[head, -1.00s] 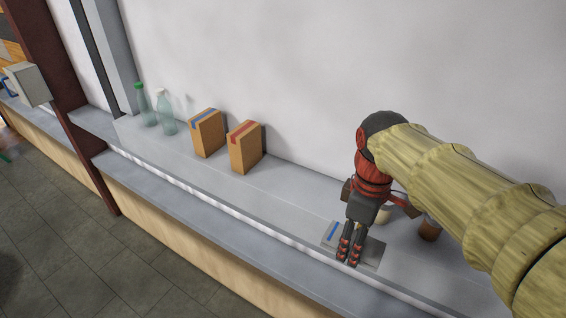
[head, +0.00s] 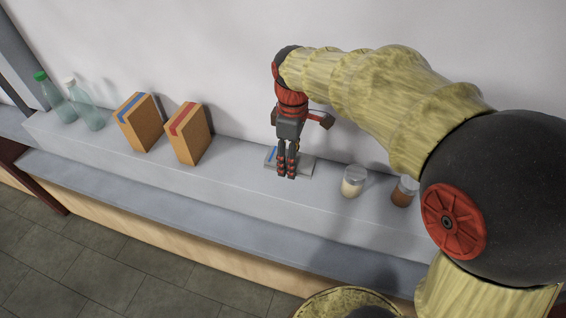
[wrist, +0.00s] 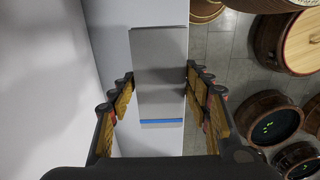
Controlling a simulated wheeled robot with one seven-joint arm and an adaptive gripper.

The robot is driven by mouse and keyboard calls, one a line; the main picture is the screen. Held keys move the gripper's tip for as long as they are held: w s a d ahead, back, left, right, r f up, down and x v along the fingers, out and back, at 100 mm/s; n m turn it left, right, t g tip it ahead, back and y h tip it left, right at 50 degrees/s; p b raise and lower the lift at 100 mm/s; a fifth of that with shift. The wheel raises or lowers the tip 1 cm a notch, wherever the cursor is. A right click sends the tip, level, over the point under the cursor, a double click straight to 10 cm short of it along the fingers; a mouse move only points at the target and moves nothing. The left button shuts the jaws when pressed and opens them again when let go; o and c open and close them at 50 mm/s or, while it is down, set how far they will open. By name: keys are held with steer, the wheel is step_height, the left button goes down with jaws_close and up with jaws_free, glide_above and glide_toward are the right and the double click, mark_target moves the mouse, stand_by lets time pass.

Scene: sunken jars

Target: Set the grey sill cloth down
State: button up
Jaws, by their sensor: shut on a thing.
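The grey sill cloth (head: 304,167) is a flat grey rectangle with a blue stripe near one end. In the head view it is at the pale ledge, right of the cardboard boxes; I cannot tell whether it touches the ledge. My gripper (head: 287,176) points down over it, with the fingers hiding its middle. In the wrist view the cloth (wrist: 160,85) lies between the fingertips of my gripper (wrist: 160,82), which meet its two long edges. My gripper is shut on the cloth.
A cream-filled jar (head: 352,181) and a brown jar (head: 404,191) stand right of the cloth. Two cardboard boxes (head: 138,123) (head: 188,134) and two bottles (head: 56,97) (head: 85,105) stand left. Bare ledge (head: 235,160) lies between boxes and cloth. The wrist view shows barrels (wrist: 268,122) on the floor.

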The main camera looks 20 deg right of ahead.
mark_target(287, 160)
steer(key=w+f, duration=0.1)
steer(key=f, duration=0.1)
steer(key=w+f, duration=0.2)
steer(key=shift+w+f+p, duration=0.3)
steer(key=shift+p, duration=0.05)
steer(key=shift+w+f, duration=0.2)
steer(key=shift+f, duration=0.2)
steer(key=shift+w+f+p, duration=0.2)
steer(key=shift+f+p, duration=0.1)
steer(key=shift+f, duration=1.35)
steer(key=shift+f, duration=0.1)
steer(key=o, duration=1)
steer(key=shift+o, duration=0.5)
